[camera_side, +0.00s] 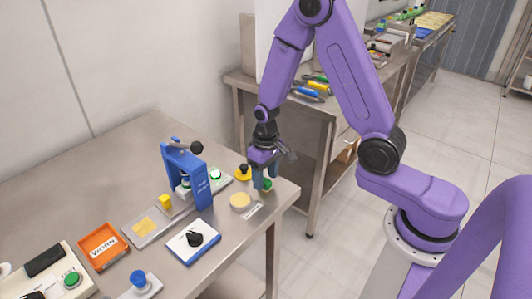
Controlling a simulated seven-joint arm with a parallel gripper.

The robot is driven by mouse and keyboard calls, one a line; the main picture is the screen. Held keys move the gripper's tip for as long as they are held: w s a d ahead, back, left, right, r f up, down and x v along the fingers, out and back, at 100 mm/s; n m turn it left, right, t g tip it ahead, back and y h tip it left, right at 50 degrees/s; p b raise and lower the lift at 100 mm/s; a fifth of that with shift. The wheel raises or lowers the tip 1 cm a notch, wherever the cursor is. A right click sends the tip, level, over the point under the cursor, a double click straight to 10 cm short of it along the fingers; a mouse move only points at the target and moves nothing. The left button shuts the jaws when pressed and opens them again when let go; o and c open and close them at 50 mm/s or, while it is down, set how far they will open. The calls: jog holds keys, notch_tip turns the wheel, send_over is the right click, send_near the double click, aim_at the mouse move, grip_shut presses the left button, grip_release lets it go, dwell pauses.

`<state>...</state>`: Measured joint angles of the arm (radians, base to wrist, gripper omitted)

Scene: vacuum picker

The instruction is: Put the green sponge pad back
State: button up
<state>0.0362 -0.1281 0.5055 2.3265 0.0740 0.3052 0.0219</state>
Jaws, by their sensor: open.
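My gripper (266,182) points down at the right end of the steel table, with its two blue-grey fingers apart. A small green piece (267,185), which looks like the green sponge pad, shows between or just behind the fingertips. It is partly hidden by a finger, and I cannot tell if the fingers touch it. A pale yellow disc (240,201) lies on the table just left of the gripper. A small labelled strip (252,211) lies in front of it.
An orange tray marked WORN (103,246), a white box with a black dial (193,240) and a green button (71,279) are further left. The back left tabletop is clear.

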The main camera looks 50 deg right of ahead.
aim_at(267, 183)
notch_tip(267, 183, up, 10)
dwell(0.5)
jog(key=s+a+r+n, duration=0.1)
jog(key=s+n, duration=0.5)
jog(key=s, duration=0.6)
jog(key=s+a+r+n, duration=0.1)
jog(key=s+r+n, duration=0.3)
jog(key=s, duration=0.8)
jog(key=n, duration=0.2)
jog(key=shift+a+r+n, duration=0.3)
jog(key=shift+a, duration=0.1)
